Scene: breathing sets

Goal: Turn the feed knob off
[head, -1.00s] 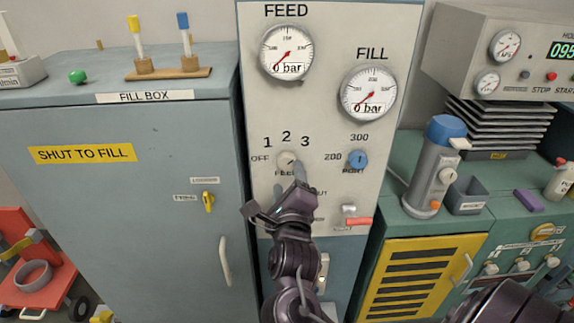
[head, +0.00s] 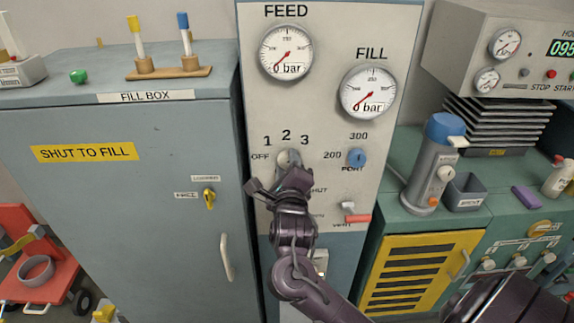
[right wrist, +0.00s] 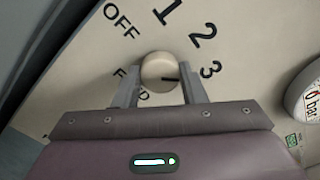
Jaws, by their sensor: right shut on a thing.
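The feed knob (head: 286,156) is a small round cream knob on the pale panel, below the FEED gauge (head: 286,52), which reads 0 bar. OFF, 1, 2 and 3 are printed in an arc around it. In the right wrist view the knob (right wrist: 158,70) has a dark mark pointing right, about toward the 3. My right gripper (head: 291,167) is at the knob, and hides its lower part in the head view. Its fingers (right wrist: 160,78) are shut on the knob, one on each side. My left gripper is out of view.
The blue PORT knob (head: 356,157) is close right of my gripper, and a red-handled lever (head: 357,217) is below it. The grey fill box (head: 130,200) stands left of the panel. A green bench with a grey and blue device (head: 432,165) is at right.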

